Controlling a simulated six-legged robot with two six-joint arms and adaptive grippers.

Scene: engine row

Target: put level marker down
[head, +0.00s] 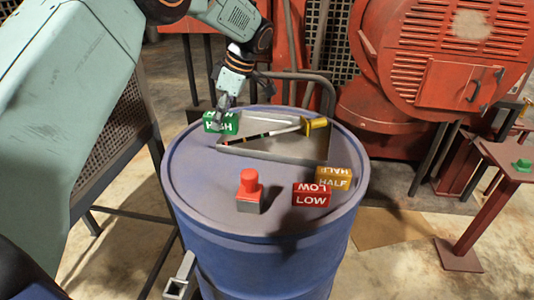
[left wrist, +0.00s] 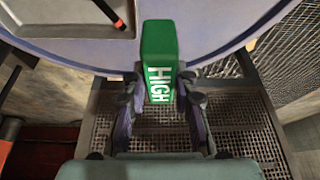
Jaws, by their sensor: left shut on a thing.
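The green level marker lettered HIGH (head: 221,124) is at the far left edge of the blue drum's top. My left gripper (head: 222,108) is shut on it from above. In the left wrist view the marker (left wrist: 160,62) sits between the two fingers (left wrist: 160,100), over or at the drum's rim; I cannot tell whether its underside touches the drum top. A red LOW marker (head: 311,196) and an orange HALF marker (head: 334,179) stand at the right front of the drum top (head: 205,180). My right gripper is not in view.
A shallow grey tray (head: 290,157) on the drum holds a yellow-ended rod (head: 312,124). A red-topped grey block (head: 249,192) stands near the front. The drum's left front top is clear. Red machinery (head: 440,60) stands behind; a small red stand (head: 490,170) is at right.

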